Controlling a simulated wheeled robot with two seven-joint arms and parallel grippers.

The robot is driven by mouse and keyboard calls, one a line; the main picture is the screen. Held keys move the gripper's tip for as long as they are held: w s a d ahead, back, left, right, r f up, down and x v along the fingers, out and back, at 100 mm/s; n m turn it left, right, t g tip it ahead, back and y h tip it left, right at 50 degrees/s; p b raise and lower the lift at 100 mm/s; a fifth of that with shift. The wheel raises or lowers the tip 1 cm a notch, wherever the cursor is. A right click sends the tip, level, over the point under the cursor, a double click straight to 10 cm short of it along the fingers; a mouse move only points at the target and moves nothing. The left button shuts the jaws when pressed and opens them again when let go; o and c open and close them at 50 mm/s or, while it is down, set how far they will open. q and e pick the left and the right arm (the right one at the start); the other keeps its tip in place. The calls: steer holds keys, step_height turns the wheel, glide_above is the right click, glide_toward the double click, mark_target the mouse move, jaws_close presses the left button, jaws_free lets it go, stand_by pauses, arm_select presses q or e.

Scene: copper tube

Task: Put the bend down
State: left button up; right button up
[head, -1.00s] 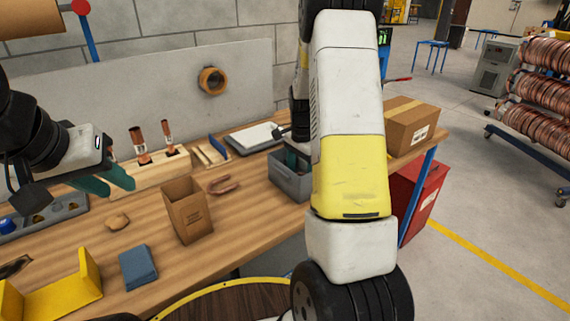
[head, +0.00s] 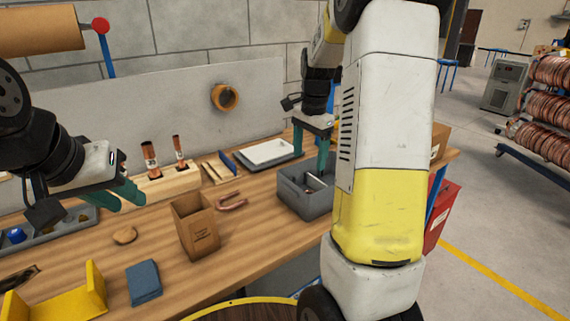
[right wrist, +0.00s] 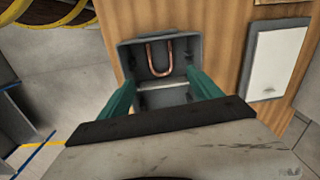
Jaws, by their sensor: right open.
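A U-shaped copper bend (right wrist: 160,57) lies inside the grey bin (right wrist: 126,62) in the right wrist view, at the bin's far part. My right gripper (head: 318,180) is over the grey bin (head: 308,205) in the head view, its fingers pointing down. Another copper bend (head: 231,201) lies on the table left of the bin. My left gripper (head: 129,204) is open and empty above the table, near the wooden block (head: 170,187).
Two copper pieces stand in the wooden block. A cardboard bin (head: 196,227), a blue pad (head: 144,282) and a yellow bracket (head: 60,298) are on the wooden table (head: 245,240). A white-topped tray (head: 268,154) is behind the grey bin. My right arm hides the table's right part.

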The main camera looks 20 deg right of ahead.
steer(key=s+a+r+n+t, duration=0.2)
steer(key=s+a+r+n, duration=0.1)
steer(key=s, duration=0.4)
steer(key=s+a+r+n+t+y, duration=0.1)
steer(key=s+a+r+n, duration=0.2)
steer(key=s+a+n, duration=0.2)
steer(key=s+a+r+n+t+y, duration=0.1)
steer(key=s+a+r+n+t, duration=0.1)
steer(key=s, duration=0.8)
steer(key=a+r+n, duration=0.1)
steer(key=a+n, duration=0.1)
steer(key=n, duration=0.1)
steer(key=shift+a+r+n+t, duration=0.15)
steer(key=shift+a+n+t, duration=0.1)
steer(key=shift+n+t, duration=0.05)
